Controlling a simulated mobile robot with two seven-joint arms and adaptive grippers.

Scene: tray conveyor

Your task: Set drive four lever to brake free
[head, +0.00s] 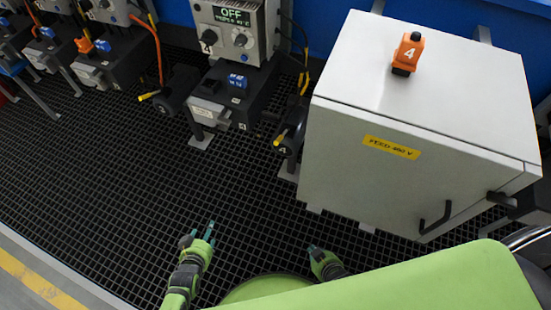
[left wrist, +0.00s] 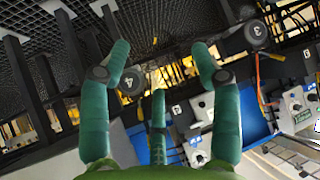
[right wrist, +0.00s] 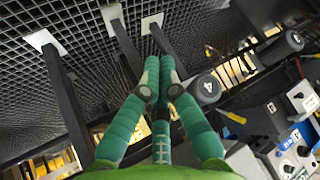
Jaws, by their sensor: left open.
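Drive four's black motor (head: 290,136), marked 4, stands left of the grey cabinet in the head view. A yellow-tipped lever (head: 280,138) sticks out of it toward the front left. The motor also shows in the left wrist view (left wrist: 131,82) and in the right wrist view (right wrist: 207,89), with a yellow lever (right wrist: 235,117) beside it. My left gripper (head: 208,232) is open and empty, over the floor grid in front of the drives. My right gripper (head: 313,248) is low, in front of the cabinet. Its fingers are together with nothing between them. Neither gripper touches the lever.
The grey cabinet (head: 410,185) fills the right side, with an orange block (head: 408,52) marked 4 on top. Drive four's control box (head: 236,35) reads OFF. Another motor (head: 180,88) with a yellow lever stands left. The floor grid (head: 110,170) is clear.

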